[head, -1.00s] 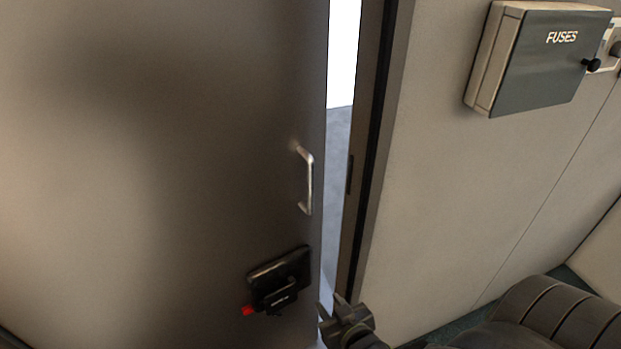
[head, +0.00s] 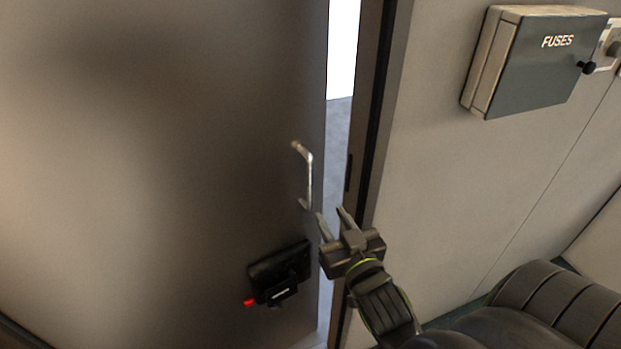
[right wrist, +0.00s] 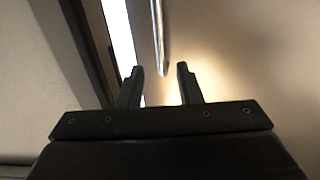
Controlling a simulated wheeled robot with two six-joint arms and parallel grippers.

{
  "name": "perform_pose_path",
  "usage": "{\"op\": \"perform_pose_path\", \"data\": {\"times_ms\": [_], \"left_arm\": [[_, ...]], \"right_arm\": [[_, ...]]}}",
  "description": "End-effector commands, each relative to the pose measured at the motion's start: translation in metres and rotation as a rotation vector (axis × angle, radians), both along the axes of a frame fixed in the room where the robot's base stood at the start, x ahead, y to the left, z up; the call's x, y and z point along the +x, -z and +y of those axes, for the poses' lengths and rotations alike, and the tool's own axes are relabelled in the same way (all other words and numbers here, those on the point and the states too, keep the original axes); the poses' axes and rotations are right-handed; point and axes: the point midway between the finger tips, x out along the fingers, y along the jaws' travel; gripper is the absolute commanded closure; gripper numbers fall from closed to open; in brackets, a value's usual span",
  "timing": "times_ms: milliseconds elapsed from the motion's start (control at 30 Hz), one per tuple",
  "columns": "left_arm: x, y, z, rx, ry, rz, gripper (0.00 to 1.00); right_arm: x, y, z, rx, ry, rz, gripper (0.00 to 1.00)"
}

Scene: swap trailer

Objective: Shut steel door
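The steel door (head: 170,170) fills the left of the head view and stands ajar, with a bright gap between its edge and the frame (head: 372,130). A silver bar handle (head: 308,175) is near the door's edge; it also shows in the right wrist view (right wrist: 158,35). A black lock box (head: 280,272) with a red knob is below the handle. My right gripper (head: 330,218) is open and empty, just below and right of the handle, in front of the gap. In the right wrist view its fingers (right wrist: 160,75) are apart with nothing between them. My left gripper is out of view.
A grey fuse box (head: 535,65) labelled FUSES is on the wall right of the frame, with a black knob. The wall (head: 480,190) below it is bare. A grey floor shows through the gap.

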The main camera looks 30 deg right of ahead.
Motion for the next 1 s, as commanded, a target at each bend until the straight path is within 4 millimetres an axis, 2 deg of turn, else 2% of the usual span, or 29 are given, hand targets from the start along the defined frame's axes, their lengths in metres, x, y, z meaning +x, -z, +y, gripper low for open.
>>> {"op": "perform_pose_path", "data": {"times_ms": [400,600,800,1000], "left_arm": [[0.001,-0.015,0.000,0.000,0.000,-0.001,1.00],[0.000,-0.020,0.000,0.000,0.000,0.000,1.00],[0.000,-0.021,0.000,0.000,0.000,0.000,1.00],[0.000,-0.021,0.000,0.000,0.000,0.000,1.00]], "right_arm": [[0.076,-0.003,-0.017,-0.003,0.000,-0.001,0.68],[0.107,-0.002,-0.025,-0.002,0.001,-0.001,0.68],[0.121,-0.001,-0.028,0.000,0.001,0.000,0.68],[0.123,0.000,-0.028,0.000,0.001,0.000,0.68]]}}
